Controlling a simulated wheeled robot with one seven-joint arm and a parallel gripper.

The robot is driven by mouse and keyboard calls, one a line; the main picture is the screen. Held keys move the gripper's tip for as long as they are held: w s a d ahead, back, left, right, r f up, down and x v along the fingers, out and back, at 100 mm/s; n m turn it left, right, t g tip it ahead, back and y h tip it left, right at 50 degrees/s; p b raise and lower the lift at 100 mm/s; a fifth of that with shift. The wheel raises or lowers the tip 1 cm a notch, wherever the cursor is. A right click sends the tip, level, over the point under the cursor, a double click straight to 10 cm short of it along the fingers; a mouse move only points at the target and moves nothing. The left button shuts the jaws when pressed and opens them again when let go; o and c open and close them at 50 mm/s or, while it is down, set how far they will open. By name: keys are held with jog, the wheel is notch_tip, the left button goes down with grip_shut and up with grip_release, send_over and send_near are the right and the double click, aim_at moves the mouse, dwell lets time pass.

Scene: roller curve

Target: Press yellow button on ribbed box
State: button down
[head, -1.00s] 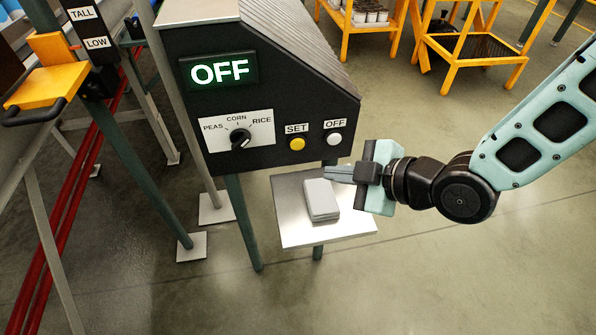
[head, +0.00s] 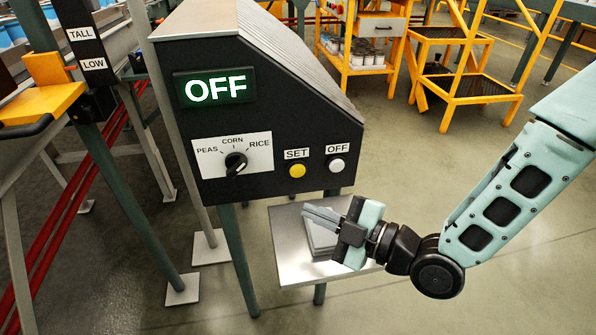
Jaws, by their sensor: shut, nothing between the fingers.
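The ribbed box (head: 260,100) is a dark console with a ridged sloping top on green legs. Its display (head: 215,89) reads OFF in green-white letters. The yellow button (head: 297,171) sits under the SET label on the front panel. A white button (head: 337,165) sits to its right under the OFF label. A black selector knob (head: 236,162) is at the left, among PEAS, CORN and RICE. My gripper (head: 306,212) is shut and empty, below the yellow button and apart from it, its fingers pointing left. It partly hides a grey block on the shelf.
A metal shelf (head: 290,255) stands below the box, under my gripper. A yellow bracket (head: 40,103) and a post labelled TALL and LOW (head: 83,35) stand at the left. Yellow racks (head: 455,85) stand behind at the right. Floor is clear between.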

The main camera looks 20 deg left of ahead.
aim_at(291, 174)
jog(key=w+a, duration=0.2)
jog(key=w, duration=0.1)
jog(key=w+a, duration=0.1)
jog(key=w, duration=0.1)
jog(key=shift+w+a, duration=0.45)
jog(key=shift+w, duration=0.25)
jog(key=shift+w+a+b, duration=0.1)
jog(key=shift+w+b, duration=0.05)
jog(key=shift+b, duration=0.15)
dwell(1.3)
jog(key=shift+w+a, duration=0.1)
jog(key=shift+w, duration=0.1)
jog(key=shift+w+a+b, duration=0.25)
jog(key=shift+w+b, duration=0.1)
dwell(0.8)
jog(key=shift+s+d, duration=0.1)
dwell(0.3)
jog(key=shift+s+d, duration=0.4)
jog(key=shift+s, duration=0.25)
jog(key=shift+s+d+b, duration=0.2)
jog(key=shift+s+d, duration=0.25)
jog(key=shift+s, duration=0.25)
jog(key=shift+s+d+b, duration=0.2)
jog(key=shift+s+d, duration=0.2)
jog(key=shift+s, duration=0.3)
jog(key=shift+s+d+b, duration=0.2)
jog(key=shift+s+d, duration=0.25)
jog(key=shift+s, duration=0.25)
